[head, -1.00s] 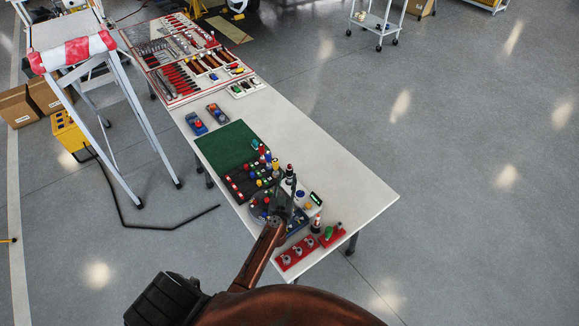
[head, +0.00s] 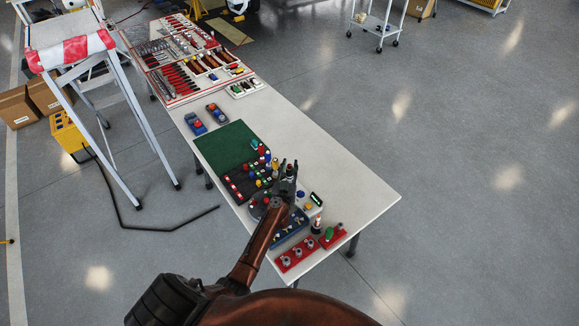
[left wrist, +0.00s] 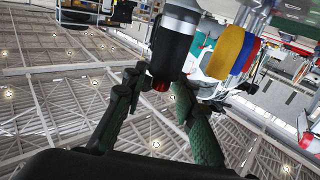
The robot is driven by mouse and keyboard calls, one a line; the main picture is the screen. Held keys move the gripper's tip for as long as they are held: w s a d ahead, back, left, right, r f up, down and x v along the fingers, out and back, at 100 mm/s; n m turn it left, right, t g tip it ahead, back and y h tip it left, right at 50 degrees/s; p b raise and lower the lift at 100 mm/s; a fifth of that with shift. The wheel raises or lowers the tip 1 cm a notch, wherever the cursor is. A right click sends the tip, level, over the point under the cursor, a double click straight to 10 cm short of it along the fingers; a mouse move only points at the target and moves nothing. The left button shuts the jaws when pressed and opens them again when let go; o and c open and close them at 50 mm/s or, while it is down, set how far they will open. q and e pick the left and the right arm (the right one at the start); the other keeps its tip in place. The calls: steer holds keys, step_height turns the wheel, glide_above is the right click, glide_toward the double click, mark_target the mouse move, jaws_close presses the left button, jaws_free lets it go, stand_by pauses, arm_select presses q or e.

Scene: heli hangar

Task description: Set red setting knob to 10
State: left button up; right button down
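Several small coloured knobs stand on panels at the near end of the white table. In the head view my left gripper (head: 289,172) is over these panels, its fingers apart around a dark upright piece with a red top (head: 290,167). In the left wrist view, a black cylinder with a silver collar (left wrist: 172,45) and a little red at its end stands between the open fingertips (left wrist: 160,88). Contact cannot be told. I cannot tell which red knob is the setting knob, and no scale is readable. My right gripper is not in view.
A red panel with grey knobs (head: 297,253) and a smaller red panel with a green knob (head: 332,236) lie at the table's near edge. A green mat (head: 224,146) lies further back. The right side of the table (head: 340,180) is bare.

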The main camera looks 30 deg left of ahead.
mark_target(289, 165)
arm_select(q)
jaws_close()
steer(key=n+g+y, duration=0.1)
steer(key=n+y+p, duration=0.1)
steer(key=y, duration=0.1)
steer(key=shift+w+d+g, duration=0.15)
steer(key=shift+g, duration=0.25)
steer(key=shift+a+f+n+y, duration=0.1)
steer(key=shift+a+n+y, duration=0.1)
steer(key=shift+n+y, duration=0.2)
steer(key=shift+g+y, duration=0.3)
steer(key=shift+g, duration=0.1)
stand_by(0.3)
steer(key=shift+o, duration=1.2)
jaws_free()
steer(key=shift+r, duration=0.5)
step_height(289, 165, up, 9)
steer(key=shift+r, duration=0.1)
